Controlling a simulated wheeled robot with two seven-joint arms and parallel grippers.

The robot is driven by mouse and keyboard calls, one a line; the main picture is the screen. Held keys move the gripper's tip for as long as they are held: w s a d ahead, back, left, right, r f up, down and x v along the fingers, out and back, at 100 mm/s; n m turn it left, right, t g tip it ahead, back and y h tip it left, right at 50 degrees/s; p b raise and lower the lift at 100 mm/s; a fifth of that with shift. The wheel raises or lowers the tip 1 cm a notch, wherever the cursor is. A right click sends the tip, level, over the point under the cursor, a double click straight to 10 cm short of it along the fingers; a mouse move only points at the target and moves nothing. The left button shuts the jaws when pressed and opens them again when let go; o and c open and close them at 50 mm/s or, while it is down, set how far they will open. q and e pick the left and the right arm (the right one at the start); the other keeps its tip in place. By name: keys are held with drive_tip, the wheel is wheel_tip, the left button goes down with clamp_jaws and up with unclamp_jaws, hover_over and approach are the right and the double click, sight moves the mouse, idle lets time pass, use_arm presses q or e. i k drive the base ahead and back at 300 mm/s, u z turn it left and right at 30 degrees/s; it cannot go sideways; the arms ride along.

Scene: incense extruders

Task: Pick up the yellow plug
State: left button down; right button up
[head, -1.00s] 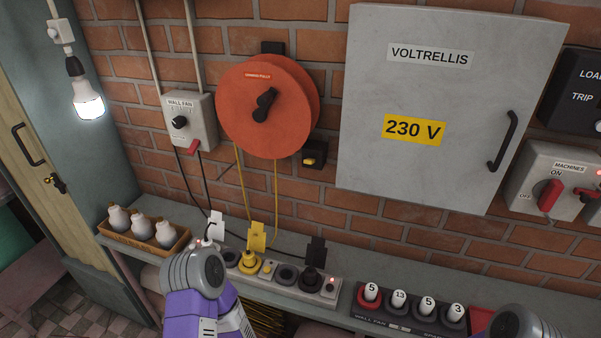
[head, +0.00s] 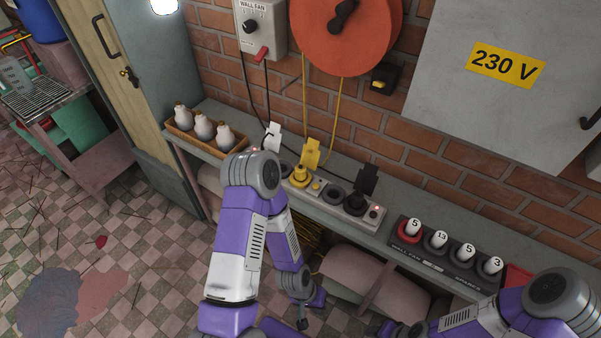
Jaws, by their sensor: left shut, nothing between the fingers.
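The yellow plug (head: 300,176) sits in a socket of the grey power strip (head: 325,196) on the shelf along the wall. A yellow tag (head: 311,154) stands just behind it, and yellow cord runs up toward the orange reel. My left arm's elbow is beside the plug and hides the strip's left end. My left gripper (head: 302,318) points down, well below the shelf, apart from the plug, shut and empty. My right arm comes in at the bottom right; its fingers cannot be made out.
A black plug (head: 354,204) with a black tag (head: 367,180) is in the same strip. A wooden tray of bulbs (head: 180,131) stands at left. A holder of numbered fuses (head: 408,240) is at right. The orange reel (head: 345,35) hangs above.

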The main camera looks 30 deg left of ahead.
sight(300, 174)
drive_tip(key=k, duration=0.5)
drive_tip(key=u, duration=1.7)
drive_tip(key=i, duration=1.2)
drive_tip(key=z, duration=1.25)
